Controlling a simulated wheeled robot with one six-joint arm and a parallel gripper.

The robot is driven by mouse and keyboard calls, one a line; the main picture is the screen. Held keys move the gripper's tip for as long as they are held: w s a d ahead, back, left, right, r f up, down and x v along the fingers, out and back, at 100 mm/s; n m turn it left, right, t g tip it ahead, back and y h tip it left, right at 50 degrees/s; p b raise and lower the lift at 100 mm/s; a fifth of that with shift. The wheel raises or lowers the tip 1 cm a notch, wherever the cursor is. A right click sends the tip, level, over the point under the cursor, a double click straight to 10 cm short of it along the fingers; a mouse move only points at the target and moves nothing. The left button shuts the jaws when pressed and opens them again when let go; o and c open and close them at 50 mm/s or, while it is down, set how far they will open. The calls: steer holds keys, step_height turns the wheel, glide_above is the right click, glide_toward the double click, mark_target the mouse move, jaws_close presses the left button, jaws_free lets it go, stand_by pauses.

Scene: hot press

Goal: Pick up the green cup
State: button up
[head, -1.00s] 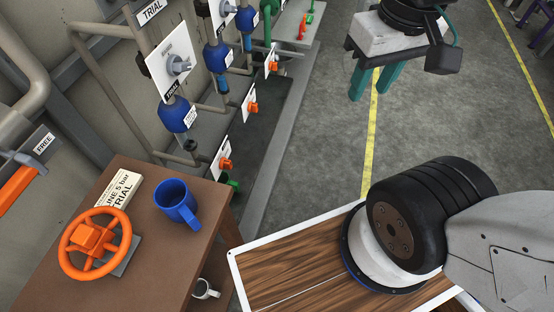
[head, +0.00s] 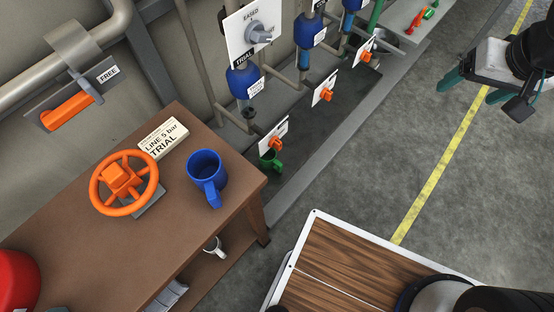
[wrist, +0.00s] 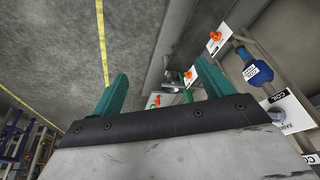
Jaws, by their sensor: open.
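The green cup (head: 271,160) is small in the head view. It sits low by the wall pipes, just beyond the brown table's corner, below a white plate with an orange valve. The plate hides part of it. My gripper (head: 478,88) is at the upper right of the head view, over grey floor, far from the cup. Its teal fingers are apart in the wrist view (wrist: 163,84), with nothing between them. A small green patch shows there near an orange valve; I cannot tell whether it is the cup.
The brown table (head: 95,240) holds a blue mug (head: 207,175), an orange handwheel (head: 123,182) and a sign block (head: 164,138). A white mug (head: 214,247) is on its lower shelf. Pipes and valve plates (head: 323,88) line the wall. Open floor lies right of the grey ledge.

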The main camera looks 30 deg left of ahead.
steer(key=w+a+f+n+t+y, duration=0.1)
steer(key=w+a+f+n, duration=0.15)
steer(key=a+f, duration=0.9)
steer(key=w+a+f+n+t+y, duration=0.15)
steer(key=w+a+f, duration=0.25)
steer(key=a+f, duration=0.75)
steer(key=s+a+f+n+t+y, duration=0.1)
steer(key=s+a+f+n+y, duration=0.3)
steer(key=s+f, duration=0.6)
steer(key=s+a+f+t+y, duration=0.1)
steer(key=s+a+f+y, duration=0.2)
steer(key=s+a+f, duration=0.6)
glide_above(269, 156)
steer(key=s+d, duration=0.2)
steer(key=s, duration=0.1)
steer(key=f, duration=0.5)
steer(key=shift+a+f, duration=0.2)
steer(key=shift+f, duration=0.05)
steer(key=c, duration=1.2)
